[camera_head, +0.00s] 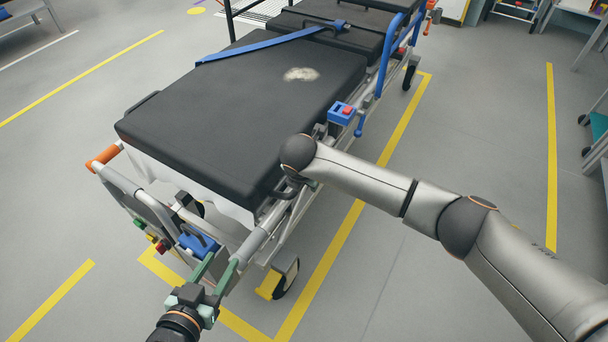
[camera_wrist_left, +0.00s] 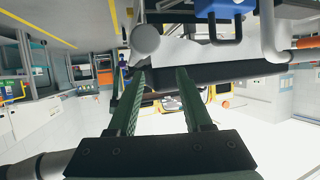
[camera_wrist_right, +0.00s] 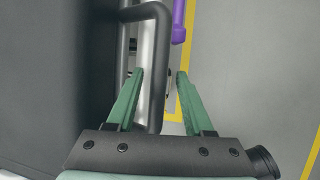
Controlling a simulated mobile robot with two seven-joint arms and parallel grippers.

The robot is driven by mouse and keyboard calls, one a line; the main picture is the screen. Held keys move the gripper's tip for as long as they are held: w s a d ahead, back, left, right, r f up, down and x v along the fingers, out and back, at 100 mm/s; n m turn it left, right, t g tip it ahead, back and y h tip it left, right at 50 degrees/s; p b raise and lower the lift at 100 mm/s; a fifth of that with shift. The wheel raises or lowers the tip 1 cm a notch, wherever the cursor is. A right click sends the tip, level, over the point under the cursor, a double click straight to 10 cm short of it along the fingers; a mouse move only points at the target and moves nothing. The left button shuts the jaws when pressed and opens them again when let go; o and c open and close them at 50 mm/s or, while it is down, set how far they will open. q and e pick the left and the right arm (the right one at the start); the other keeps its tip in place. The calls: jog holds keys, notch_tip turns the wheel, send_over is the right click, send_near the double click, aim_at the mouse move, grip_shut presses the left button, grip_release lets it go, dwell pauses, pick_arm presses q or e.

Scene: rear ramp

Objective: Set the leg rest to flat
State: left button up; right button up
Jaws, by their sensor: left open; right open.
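The leg rest (camera_head: 220,115) is the near black pad of the stretcher. Its foot end stands above the grey end frame, with a white panel showing beneath; I cannot tell its exact tilt. A black looped handle (camera_head: 287,189) is at its right near side. My right gripper (camera_wrist_right: 158,72) is open, with a bar of this black handle (camera_wrist_right: 157,115) between its fingers; in the head view my wrist mostly hides it. My left gripper (camera_head: 218,268) is open at the foot end, near the end frame and a blue part (camera_head: 199,245); the left wrist view shows nothing clearly between its fingers (camera_wrist_left: 160,75).
A blue box with a red button and a blue lever (camera_head: 342,113) sits on the right side. A blue strap (camera_head: 270,43) crosses the pad's far part. An orange grip (camera_head: 103,156) is at the left corner, a wheel (camera_head: 287,278) below. Floor at right is open.

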pick_arm(q)
jog(key=s+f+g+p, duration=0.2)
jog(key=s+f+g, duration=0.1)
jog(key=s+f, duration=0.2)
jog(key=shift+d+f+n+g, duration=0.25)
jog(key=shift+f+n+g, duration=0.15)
jog(key=shift+f, duration=0.3)
pick_arm(e)
jog(key=d+v, duration=0.1)
jog(key=v, duration=1.1)
jog(key=shift+a, duration=0.4)
pick_arm(q)
jog(key=shift+s, duration=0.1)
pick_arm(e)
jog(key=shift+r, duration=0.1)
